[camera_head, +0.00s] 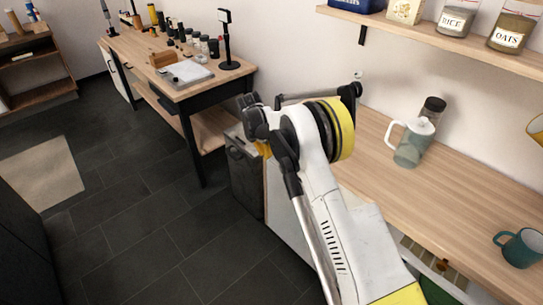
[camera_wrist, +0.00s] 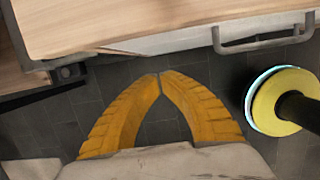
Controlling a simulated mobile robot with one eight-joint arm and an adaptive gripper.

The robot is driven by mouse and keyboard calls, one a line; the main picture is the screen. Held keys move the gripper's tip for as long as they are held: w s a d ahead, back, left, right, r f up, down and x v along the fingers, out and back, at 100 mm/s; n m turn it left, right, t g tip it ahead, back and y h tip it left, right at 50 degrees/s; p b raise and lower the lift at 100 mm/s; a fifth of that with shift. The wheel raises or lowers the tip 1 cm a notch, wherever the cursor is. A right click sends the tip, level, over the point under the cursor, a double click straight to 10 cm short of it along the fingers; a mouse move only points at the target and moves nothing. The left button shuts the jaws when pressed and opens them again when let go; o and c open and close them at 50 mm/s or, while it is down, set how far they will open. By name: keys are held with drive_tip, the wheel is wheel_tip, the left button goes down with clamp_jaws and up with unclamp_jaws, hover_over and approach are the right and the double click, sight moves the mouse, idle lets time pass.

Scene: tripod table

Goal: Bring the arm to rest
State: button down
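My arm (camera_head: 335,225) reaches up from the lower right in the head view, its white and yellow links in front of the counter. My gripper (camera_wrist: 159,76) shows in the wrist view as two yellow ribbed fingers whose tips meet, with nothing held between them. Dark floor tiles show in the gap behind the tips. In the head view the gripper is mostly hidden behind the black wrist joint; only a bit of yellow shows.
A wooden counter (camera_head: 450,190) on the right bears a jug (camera_head: 411,142), a dark jar (camera_head: 433,107) and a teal mug (camera_head: 522,247). A workbench (camera_head: 125,47) stands at the back left, a shelf (camera_head: 460,42) above. A metal handle (camera_wrist: 262,44) is near the fingers. Floor at left is open.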

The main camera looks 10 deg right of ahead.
drive_tip(key=p+v, duration=0.1)
drive_tip(key=v, duration=0.5)
drive_tip(key=shift+p, duration=0.35)
drive_tip(key=s+d+r+m+t+y, duration=0.1)
drive_tip(key=s+d+r+m, duration=0.1)
drive_tip(key=s+r+m, duration=0.4)
drive_tip(key=s+d+r+m, duration=0.15)
drive_tip(key=s+r, duration=0.25)
drive_tip(key=r, duration=0.5)
drive_tip(key=s+d+r+m+t+y, duration=0.1)
drive_tip(key=s+d+r+m, duration=0.25)
drive_tip(key=s+r, duration=0.3)
drive_tip(key=s+d+m+t, duration=0.3)
drive_tip(key=s+m, duration=1)
drive_tip(key=s, duration=1.2)
drive_tip(key=shift+m, duration=0.4)
drive_tip(key=shift+d, duration=0.1)
